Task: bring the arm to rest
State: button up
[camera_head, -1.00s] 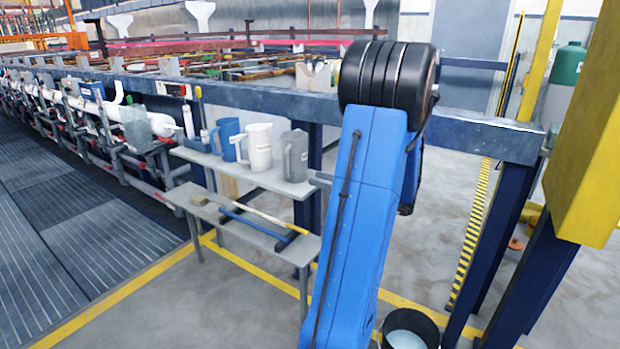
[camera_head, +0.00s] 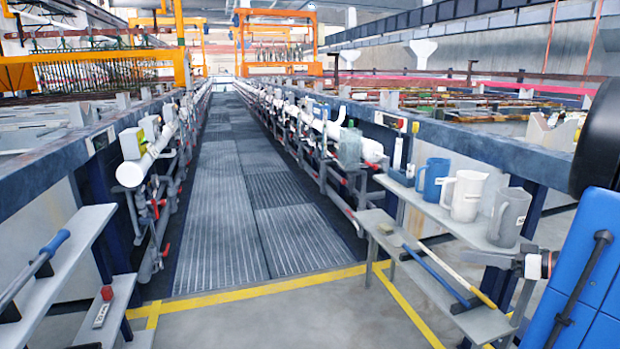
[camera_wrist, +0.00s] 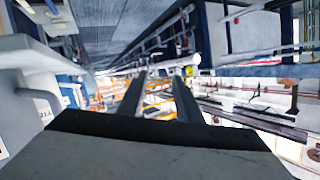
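My gripper (camera_wrist: 158,84) shows in the wrist view as two dark fingers with a gap between them. It is open, with nothing between the fingers. My blue arm (camera_head: 590,270) stands at the right edge of the head view, partly cut off by the frame. The gripper itself cannot be made out clearly in the head view.
A blue jug (camera_head: 432,179), a white jug (camera_head: 466,196) and a grey jug (camera_head: 509,218) stand on the right shelf (camera_head: 440,213), close to my arm. A left shelf (camera_head: 62,262) holds a blue-handled tool (camera_head: 40,257). The grated aisle (camera_head: 225,200) between the racks is clear.

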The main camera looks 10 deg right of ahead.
jog(key=s+a+f+m+g+h, duration=0.15)
jog(key=s+a+g, duration=0.3)
jog(key=a, duration=0.75)
jog(key=s+a+f+n+g+h, duration=0.1)
jog(key=s+a+f+g, duration=0.3)
jog(key=a, duration=0.9)
jog(key=s+a+r+m+t+h, duration=0.1)
jog(key=s+a+r+m+h, duration=0.1)
jog(key=s+h, duration=0.4)
jog(key=shift+s+a+r+m, duration=0.25)
jog(key=shift+s+r+m, duration=0.1)
jog(key=shift+s+r, duration=0.2)
